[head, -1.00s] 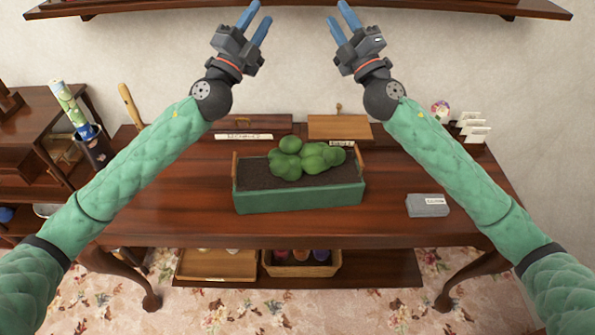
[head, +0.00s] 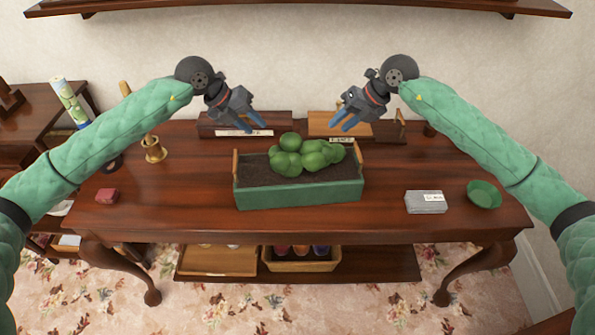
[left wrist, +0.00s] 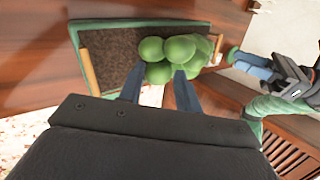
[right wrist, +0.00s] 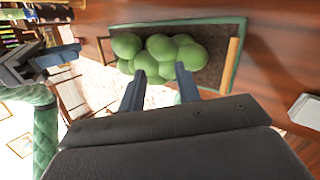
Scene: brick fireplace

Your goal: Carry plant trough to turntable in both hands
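The plant trough (head: 300,196) is a green box of dark soil with round green plants (head: 305,155). It stands upright on the middle of the wooden table, with a wooden handle at each end. It also shows in the left wrist view (left wrist: 140,24) and the right wrist view (right wrist: 237,60). My left gripper (head: 262,122) is open and empty, above and behind the trough's left half. My right gripper (head: 342,120) is open and empty, above and behind its right half. Neither touches the trough. I cannot make out a turntable for certain.
A dark wooden box (head: 215,122) and a lighter wooden piece (head: 325,122), both near labels, stand at the table's back. A grey block (head: 425,203) and green bowl (head: 484,194) lie right. A red block (head: 106,196) and brass object (head: 153,150) are left. Bare tabletop flanks the trough.

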